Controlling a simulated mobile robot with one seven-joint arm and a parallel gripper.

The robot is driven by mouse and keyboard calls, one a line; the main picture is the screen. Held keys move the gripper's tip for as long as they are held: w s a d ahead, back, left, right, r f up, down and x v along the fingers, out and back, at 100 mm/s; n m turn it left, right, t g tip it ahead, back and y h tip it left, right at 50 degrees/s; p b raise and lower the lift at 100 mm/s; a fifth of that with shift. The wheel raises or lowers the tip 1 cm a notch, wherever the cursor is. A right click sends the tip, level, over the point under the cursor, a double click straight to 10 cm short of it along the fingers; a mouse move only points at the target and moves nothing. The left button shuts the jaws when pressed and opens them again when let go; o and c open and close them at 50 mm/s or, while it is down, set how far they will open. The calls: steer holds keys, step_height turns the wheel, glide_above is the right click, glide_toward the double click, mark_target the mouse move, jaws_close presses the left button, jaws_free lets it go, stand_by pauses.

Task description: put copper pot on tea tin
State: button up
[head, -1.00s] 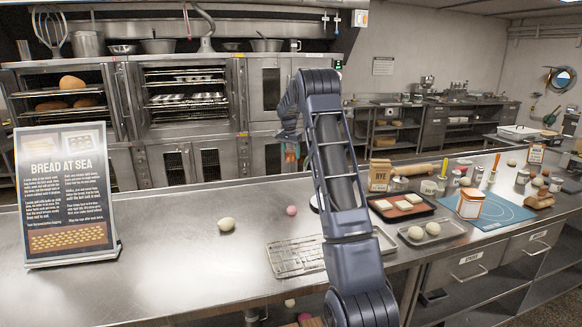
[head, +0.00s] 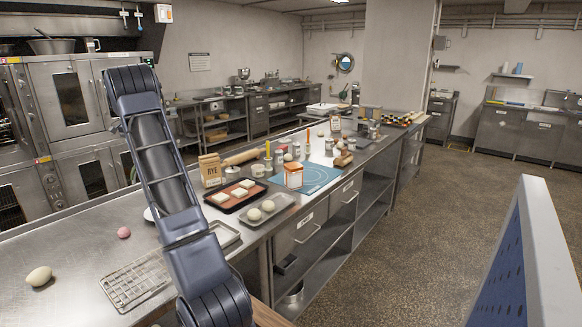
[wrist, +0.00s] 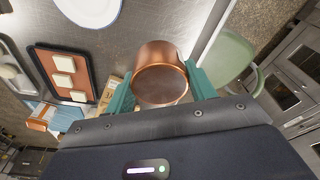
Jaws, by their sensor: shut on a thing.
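The copper pot (wrist: 160,72) is between the two teal fingers of my gripper (wrist: 160,92) in the wrist view. The gripper is shut on it, and the pot's round copper face is toward the camera. In the head view my arm hides the gripper and the pot. An orange-and-white tin (head: 293,177), which looks like the tea tin, stands on the blue mat (head: 318,178) on the counter. It seems to show in the wrist view too, as an orange shape (wrist: 37,125) at the left, away from the gripper.
Near the tin are a tray of pale dough balls (head: 272,220), a dark tray with white squares (head: 222,200) and a rye bag (head: 210,170). Several jars stand behind the tin. A wire rack (head: 135,280) lies nearer. Open floor (head: 420,230) lies right of the counter, with a blue panel (head: 530,260) close by.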

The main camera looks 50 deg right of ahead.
steer(key=s+d+r+m, duration=0.15)
steer(key=s+d, duration=0.25)
steer(key=d, duration=0.5)
steer(key=s+d+r+m, duration=0.1)
steer(key=s+d+m, duration=0.15)
steer(key=d, duration=0.65)
step_height(320, 180, up, 7)
steer(key=m+g, duration=0.2)
steer(key=m, duration=0.8)
glide_above(295, 165)
steer(key=f, duration=1.9)
steer(key=shift+w+a+f, duration=0.15)
steer(key=shift+w+a, duration=0.05)
steer(key=shift+a, duration=0.15)
steer(key=o, duration=1.1)
steer(key=shift+f, duration=0.1)
